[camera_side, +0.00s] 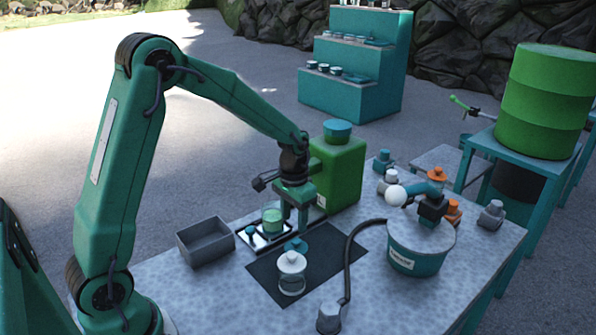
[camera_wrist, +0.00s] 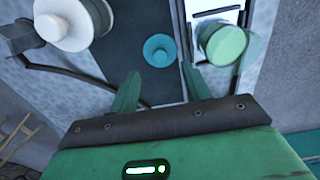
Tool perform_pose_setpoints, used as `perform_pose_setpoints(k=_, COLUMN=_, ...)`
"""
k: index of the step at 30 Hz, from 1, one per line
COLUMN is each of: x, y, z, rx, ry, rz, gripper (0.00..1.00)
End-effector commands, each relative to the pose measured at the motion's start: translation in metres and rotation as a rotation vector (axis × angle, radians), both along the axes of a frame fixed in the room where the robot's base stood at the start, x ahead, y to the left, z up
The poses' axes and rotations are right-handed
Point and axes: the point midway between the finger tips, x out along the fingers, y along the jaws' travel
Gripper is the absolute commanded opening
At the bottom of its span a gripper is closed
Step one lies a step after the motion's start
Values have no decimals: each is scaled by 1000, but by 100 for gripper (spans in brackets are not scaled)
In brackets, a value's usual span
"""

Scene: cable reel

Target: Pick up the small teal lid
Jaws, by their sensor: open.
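The small teal lid (camera_wrist: 160,50) is a round disc with a darker raised centre, lying on the dark mat (camera_wrist: 122,38). In the side view the teal lid (camera_side: 296,244) shows just behind a clear jar with a white top (camera_side: 291,268). My gripper (camera_wrist: 162,86) is open and empty, pointing down. In the wrist view the lid lies beyond the fingertips, roughly centred between them and not touched. In the side view my gripper (camera_side: 295,224) hangs just above and behind the lid.
A light green cup (camera_side: 272,220) stands close beside my gripper on a dark-edged tray; it also shows in the wrist view (camera_wrist: 226,42). A grey open bin (camera_side: 205,242) is to the left. A black cable and a teal drum (camera_side: 417,260) are to the right. A green canister (camera_side: 340,172) stands behind.

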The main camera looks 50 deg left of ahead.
Motion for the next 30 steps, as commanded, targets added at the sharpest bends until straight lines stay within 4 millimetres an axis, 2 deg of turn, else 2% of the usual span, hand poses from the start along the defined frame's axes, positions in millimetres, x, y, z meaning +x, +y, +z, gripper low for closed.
perform_pose_setpoints(k=4, x=-1, y=0, z=-13, rx=0, ry=3, rz=0, gripper=48)
perform_pose_setpoints(k=14, x=0, y=0, z=-19, rx=0, ry=1, rz=0, gripper=48)
perform_pose_setpoints(k=30, x=3, y=-1, z=-67, rx=0, ry=2, rz=0, gripper=48)
